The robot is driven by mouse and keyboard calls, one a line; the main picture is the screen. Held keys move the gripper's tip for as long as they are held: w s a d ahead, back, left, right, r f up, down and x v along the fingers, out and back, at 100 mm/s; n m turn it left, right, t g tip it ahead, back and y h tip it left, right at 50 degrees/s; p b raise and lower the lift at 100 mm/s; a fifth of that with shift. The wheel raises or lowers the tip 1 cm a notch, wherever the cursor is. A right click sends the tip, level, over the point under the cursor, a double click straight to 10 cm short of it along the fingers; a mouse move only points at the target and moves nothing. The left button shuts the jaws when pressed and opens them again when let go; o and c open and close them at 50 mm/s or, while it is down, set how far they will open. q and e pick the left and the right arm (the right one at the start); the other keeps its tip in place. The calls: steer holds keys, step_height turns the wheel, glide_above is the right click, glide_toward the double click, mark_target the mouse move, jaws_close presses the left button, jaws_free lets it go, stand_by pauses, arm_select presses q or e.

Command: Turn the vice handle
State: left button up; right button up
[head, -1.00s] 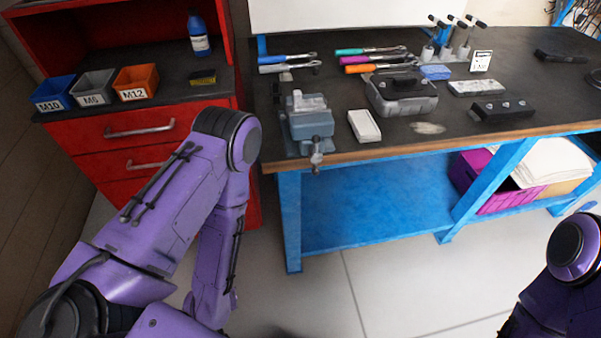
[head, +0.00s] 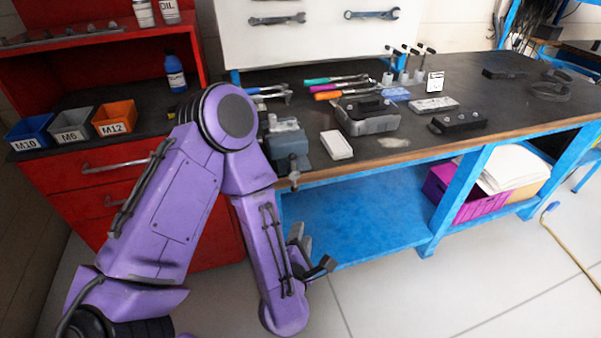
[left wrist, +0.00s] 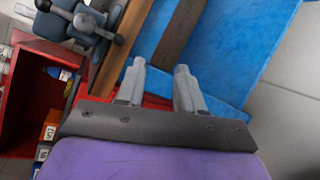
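The blue-grey vice (head: 287,146) stands at the left front edge of the dark workbench (head: 460,90). In the left wrist view the vice (left wrist: 75,22) is at the top left, with the handle (left wrist: 100,24) ending in a round knob. My left gripper (head: 314,252) is below the bench edge, in front of the blue lower shelf. In the left wrist view its two fingers (left wrist: 160,80) are apart with nothing between them. The handle is beyond the fingers, not touched. My right gripper is not in view.
A red cabinet (head: 105,180) with bins stands left of the bench. A white box (head: 336,145) and a grey case (head: 368,118) lie right of the vice. The blue lower shelf (head: 350,225) holds a purple crate (head: 465,205). Floor in front is clear.

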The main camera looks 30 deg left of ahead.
mark_target(293, 167)
arm_select(q)
step_height(293, 167, up, 11)
steer(key=n+y, duration=0.5)
steer(key=n, duration=1)
steer(key=shift+n, duration=0.6)
steer(key=p+x, duration=0.4)
steer(key=x, duration=0.1)
steer(key=p+x, duration=0.3)
steer(key=x, duration=0.3)
steer(key=shift+s+a+r+p, duration=0.2)
steer(key=shift+s+a+p, duration=0.05)
steer(key=shift+p, duration=0.1)
steer(key=shift+w+a+f, duration=0.15)
steer(key=shift+w+a, duration=0.15)
steer(key=shift+w, duration=0.1)
jaws_close()
steer(key=shift+d, duration=0.1)
